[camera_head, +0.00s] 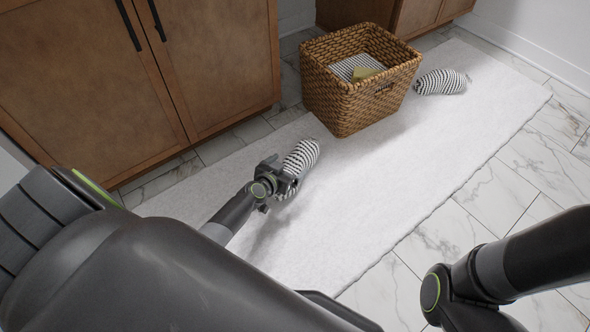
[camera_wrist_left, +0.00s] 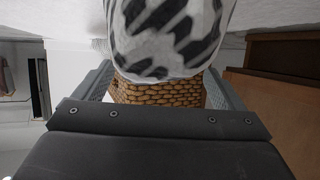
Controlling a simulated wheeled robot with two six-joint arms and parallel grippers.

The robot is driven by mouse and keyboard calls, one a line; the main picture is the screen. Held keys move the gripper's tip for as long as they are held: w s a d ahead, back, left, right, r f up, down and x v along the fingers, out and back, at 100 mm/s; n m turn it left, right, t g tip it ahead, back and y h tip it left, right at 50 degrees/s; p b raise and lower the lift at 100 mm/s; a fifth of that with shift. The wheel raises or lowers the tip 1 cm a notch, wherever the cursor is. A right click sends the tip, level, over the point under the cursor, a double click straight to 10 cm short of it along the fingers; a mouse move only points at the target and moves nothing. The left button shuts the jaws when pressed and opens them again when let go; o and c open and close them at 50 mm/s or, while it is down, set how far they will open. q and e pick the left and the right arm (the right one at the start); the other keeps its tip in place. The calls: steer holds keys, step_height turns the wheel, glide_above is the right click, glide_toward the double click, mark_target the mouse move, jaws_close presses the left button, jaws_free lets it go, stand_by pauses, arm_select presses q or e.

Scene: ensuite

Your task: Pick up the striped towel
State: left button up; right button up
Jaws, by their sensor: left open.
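A rolled black-and-white striped towel (camera_head: 302,156) lies on the white rug, left of the wicker basket. My left gripper (camera_head: 282,180) is open at the near end of this towel. In the left wrist view the towel (camera_wrist_left: 168,35) fills the top middle, between and beyond the spread fingers of the gripper (camera_wrist_left: 160,88). I cannot tell whether the fingers touch it. A second rolled striped towel (camera_head: 441,82) lies on the rug right of the basket. Another striped cloth (camera_head: 355,66) is inside the basket. My right gripper is out of view.
The wicker basket (camera_head: 350,108) stands on the white rug (camera_head: 400,185), just beyond the nearer towel; it also shows in the left wrist view (camera_wrist_left: 160,94). Wooden cabinets (camera_head: 90,80) stand at the left. Marble tile floor (camera_head: 480,225) is open at the right.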

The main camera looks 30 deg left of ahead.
mark_target(305, 154)
arm_select(q)
steer(key=shift+b+x, duration=0.5)
steer(key=shift+x, duration=0.75)
steer(key=c, duration=1.5)
steer(key=shift+r, duration=0.15)
